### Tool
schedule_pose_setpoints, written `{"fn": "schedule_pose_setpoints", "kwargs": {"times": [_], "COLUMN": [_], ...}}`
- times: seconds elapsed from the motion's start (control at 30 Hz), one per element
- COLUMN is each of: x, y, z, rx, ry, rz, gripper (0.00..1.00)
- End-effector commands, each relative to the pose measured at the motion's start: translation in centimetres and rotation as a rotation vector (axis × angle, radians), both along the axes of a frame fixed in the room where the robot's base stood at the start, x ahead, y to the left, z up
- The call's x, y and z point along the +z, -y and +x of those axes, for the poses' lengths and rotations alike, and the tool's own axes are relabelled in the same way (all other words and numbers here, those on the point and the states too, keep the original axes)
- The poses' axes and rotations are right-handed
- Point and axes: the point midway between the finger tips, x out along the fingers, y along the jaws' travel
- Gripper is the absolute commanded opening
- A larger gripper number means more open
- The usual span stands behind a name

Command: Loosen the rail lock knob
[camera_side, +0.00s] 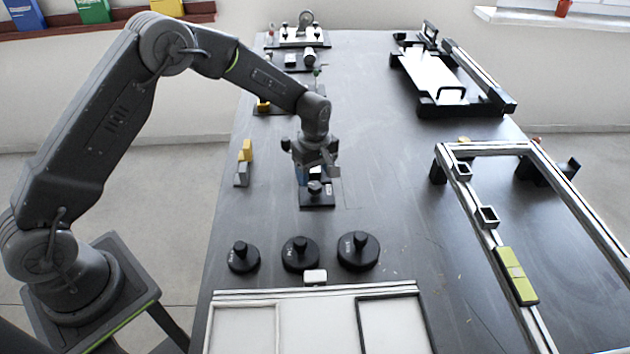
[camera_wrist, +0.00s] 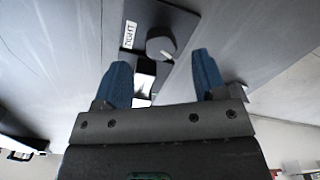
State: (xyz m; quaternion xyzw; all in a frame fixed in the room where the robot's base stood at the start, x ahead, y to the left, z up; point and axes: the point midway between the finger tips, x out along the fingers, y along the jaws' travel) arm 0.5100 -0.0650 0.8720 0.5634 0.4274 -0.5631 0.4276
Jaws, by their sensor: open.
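A dark round knob (camera_wrist: 160,46) sits on a black plate (camera_wrist: 178,18) in the wrist view, beside a white label that appears to read "TIGHT". In the side view the knob (camera_side: 315,187) and its black plate (camera_side: 318,203) lie near the middle of the table, just below my gripper (camera_side: 318,173). My gripper (camera_wrist: 162,72) is open, with its two blue fingertips spread apart. The knob shows beyond the fingertips, between their lines, and nothing is gripped. A small white-and-black part (camera_wrist: 145,72) shows between the fingers. Whether a fingertip touches anything is unclear.
Three round black knobbed pieces (camera_side: 300,254) stand in front, behind a white tray (camera_side: 315,292). A grey-and-yellow block (camera_side: 243,163) is to the left. A raised rail frame (camera_side: 487,217) stands at right. The table between knob and frame is mostly clear.

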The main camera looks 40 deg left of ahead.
Motion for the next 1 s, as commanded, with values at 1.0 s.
{"fn": "schedule_pose_setpoints", "kwargs": {"times": [1.0], "x": [10.6], "y": [0.0], "z": [-0.3], "rx": [-0.016], "ry": [0.007], "rz": [0.000], "gripper": [0.65]}}
